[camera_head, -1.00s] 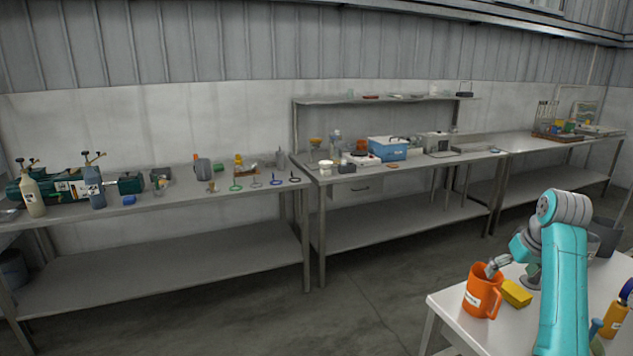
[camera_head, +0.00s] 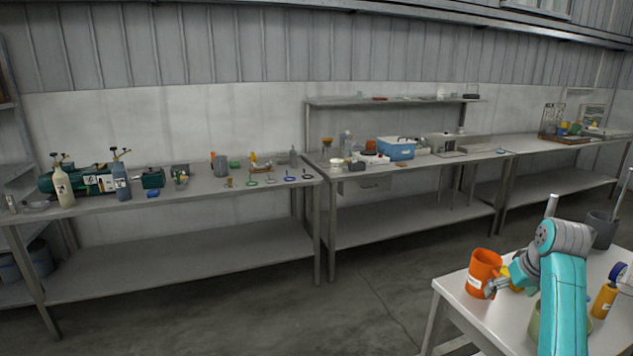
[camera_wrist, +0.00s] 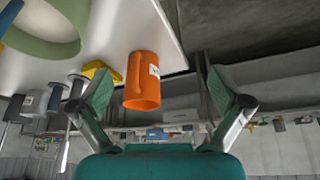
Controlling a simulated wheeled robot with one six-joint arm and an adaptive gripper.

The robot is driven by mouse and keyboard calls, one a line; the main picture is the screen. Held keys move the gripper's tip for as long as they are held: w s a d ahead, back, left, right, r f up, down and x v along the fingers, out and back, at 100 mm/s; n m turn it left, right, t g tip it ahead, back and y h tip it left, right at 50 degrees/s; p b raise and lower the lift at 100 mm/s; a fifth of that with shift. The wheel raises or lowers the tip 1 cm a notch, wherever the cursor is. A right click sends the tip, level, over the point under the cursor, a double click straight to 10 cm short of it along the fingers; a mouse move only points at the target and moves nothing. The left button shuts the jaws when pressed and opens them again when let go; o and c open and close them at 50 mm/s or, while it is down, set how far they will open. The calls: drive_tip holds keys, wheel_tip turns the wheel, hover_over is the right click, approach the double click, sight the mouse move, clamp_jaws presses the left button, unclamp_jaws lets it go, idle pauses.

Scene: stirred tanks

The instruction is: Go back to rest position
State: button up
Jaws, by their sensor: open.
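My turquoise arm (camera_head: 563,290) reaches over the white table at the lower right of the head view. My gripper (camera_head: 490,292) is just to the right of the orange mug (camera_head: 482,272) there, partly in front of it. In the wrist view my gripper (camera_wrist: 164,92) is open with its two fingers spread wide. The orange mug (camera_wrist: 142,82) shows between the fingers, beyond them, and nothing is held. Whether a finger touches the mug cannot be told from the head view.
The white table (camera_head: 452,298) also bears a yellow bottle (camera_head: 604,300) and a dark grey pot (camera_head: 602,230). A yellow block (camera_wrist: 95,70) and a pale green ring-shaped vessel (camera_wrist: 42,42) show in the wrist view. Long grey benches (camera_head: 170,200) line the wall; the floor between is clear.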

drive_tip(key=s+a+f+t, duration=0.1)
drive_tip(key=s+a+f, duration=0.15)
drive_tip(key=f, duration=0.45)
drive_tip(key=s+a+f+t, duration=0.15)
drive_tip(key=a+f, duration=0.25)
drive_tip(key=f, duration=0.4)
drive_tip(key=s+a+f, duration=0.3)
drive_tip(key=a+f, duration=0.1)
drive_tip(key=f, duration=0.3)
drive_tip(key=s+a+f+t+h, duration=0.1)
drive_tip(key=s+a+f, duration=0.4)
drive_tip(key=s, duration=0.3)
drive_tip(key=s+a+f+t, duration=0.1)
drive_tip(key=s+a+f, duration=0.35)
drive_tip(key=s, duration=0.35)
drive_tip(key=s+a+r+t, duration=0.1)
drive_tip(key=s+a, duration=0.2)
drive_tip(key=s, duration=0.6)
drive_tip(key=s+a+r+t, duration=0.1)
drive_tip(key=s+a+t, duration=0.15)
drive_tip(key=s, duration=0.75)
drive_tip(key=s+a+r+t+y, duration=0.1)
drive_tip(key=s+a+r+t, duration=0.1)
drive_tip(key=s+r, duration=1.4)
drive_tip(key=shift+a+r+n, duration=0.15)
drive_tip(key=shift+a+n, duration=0.15)
drive_tip(key=shift+a, duration=0.3)
